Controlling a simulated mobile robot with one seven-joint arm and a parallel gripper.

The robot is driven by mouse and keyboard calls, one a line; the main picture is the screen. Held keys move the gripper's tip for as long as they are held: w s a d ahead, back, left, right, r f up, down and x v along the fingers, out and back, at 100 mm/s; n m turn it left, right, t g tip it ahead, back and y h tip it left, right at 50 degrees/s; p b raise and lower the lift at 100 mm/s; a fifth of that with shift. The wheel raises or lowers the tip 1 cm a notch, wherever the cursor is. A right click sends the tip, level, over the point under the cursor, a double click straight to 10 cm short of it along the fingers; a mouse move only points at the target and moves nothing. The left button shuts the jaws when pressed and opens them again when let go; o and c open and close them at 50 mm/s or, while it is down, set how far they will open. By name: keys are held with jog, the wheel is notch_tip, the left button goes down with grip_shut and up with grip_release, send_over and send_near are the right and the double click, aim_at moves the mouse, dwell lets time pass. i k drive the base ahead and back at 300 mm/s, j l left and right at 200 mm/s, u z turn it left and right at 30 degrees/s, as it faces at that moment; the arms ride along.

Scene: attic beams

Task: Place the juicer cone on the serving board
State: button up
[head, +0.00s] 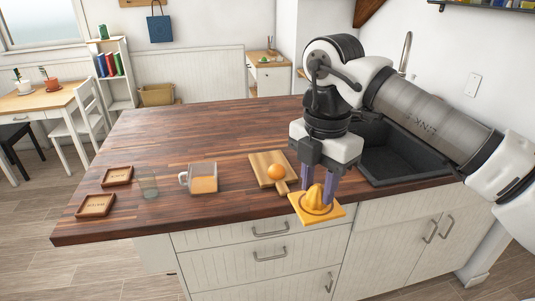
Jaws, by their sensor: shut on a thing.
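The orange-yellow juicer cone (325,212) has a ridged dome on a flat, square base. It shows at the front edge of the counter, overlapping the cabinet fronts below. My gripper (318,189) points down with its fingers shut on the juicer cone. The exact contact of the fingertips is hard to see. The wooden serving board (262,161) lies on the counter, just left of and behind my gripper, its handle toward the front. An orange (276,172) rests on the board's right part.
A dark sink (405,160) lies to the right. The counter's back middle is clear.

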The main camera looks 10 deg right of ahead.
aim_at(269, 158)
jog(key=i, duration=1.55)
